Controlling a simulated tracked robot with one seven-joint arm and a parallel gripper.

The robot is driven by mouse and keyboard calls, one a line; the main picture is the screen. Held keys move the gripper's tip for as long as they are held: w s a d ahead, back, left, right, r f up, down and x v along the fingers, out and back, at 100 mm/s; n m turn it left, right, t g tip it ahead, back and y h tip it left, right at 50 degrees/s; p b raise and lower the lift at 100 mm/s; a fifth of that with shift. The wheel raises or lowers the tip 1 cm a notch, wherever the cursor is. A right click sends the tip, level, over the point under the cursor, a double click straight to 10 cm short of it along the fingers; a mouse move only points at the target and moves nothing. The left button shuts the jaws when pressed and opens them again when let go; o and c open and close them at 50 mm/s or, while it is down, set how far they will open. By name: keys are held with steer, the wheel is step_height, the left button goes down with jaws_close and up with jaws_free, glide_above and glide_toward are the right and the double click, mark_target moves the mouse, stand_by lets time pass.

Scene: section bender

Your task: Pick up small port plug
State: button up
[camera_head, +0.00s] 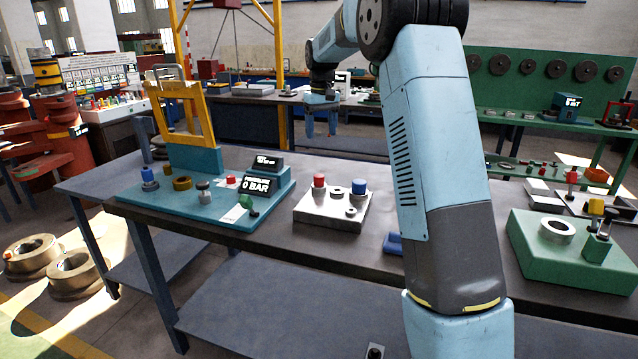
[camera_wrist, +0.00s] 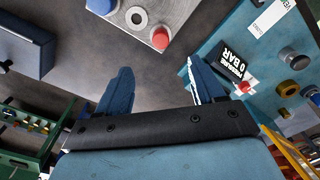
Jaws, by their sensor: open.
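A metal block (camera_head: 330,215) on the table carries a red-topped plug (camera_head: 319,181), a blue-topped plug (camera_head: 358,187) and ring-shaped openings. I cannot tell for sure which piece is the small port plug. In the wrist view the red-topped plug (camera_wrist: 161,38) sits on the block (camera_wrist: 178,12) at the top, ahead of the fingers, and a blue top (camera_wrist: 101,5) is cut by the upper edge. My gripper (camera_wrist: 160,65) is open, with nothing between its fingers. In the head view my gripper (camera_head: 322,122) hangs beyond the table's far edge, apart from the block.
A teal fixture (camera_head: 200,218) with a yellow frame and a "0 BAR" display (camera_head: 256,186) stands left of the block. A green block (camera_head: 560,255) stands at the right. My arm covers the table between. Bare tabletop lies around the metal block.

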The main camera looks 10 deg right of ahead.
mark_target(319, 175)
steer(key=f, duration=0.5)
steer(key=w+f, duration=0.1)
steer(key=f, duration=0.4)
steer(key=w+f, duration=0.1)
steer(key=f, duration=0.5)
steer(key=shift+w+a, duration=0.1)
steer(key=shift+w, duration=0.05)
steer(key=shift+c, duration=0.4)
jaws_close()
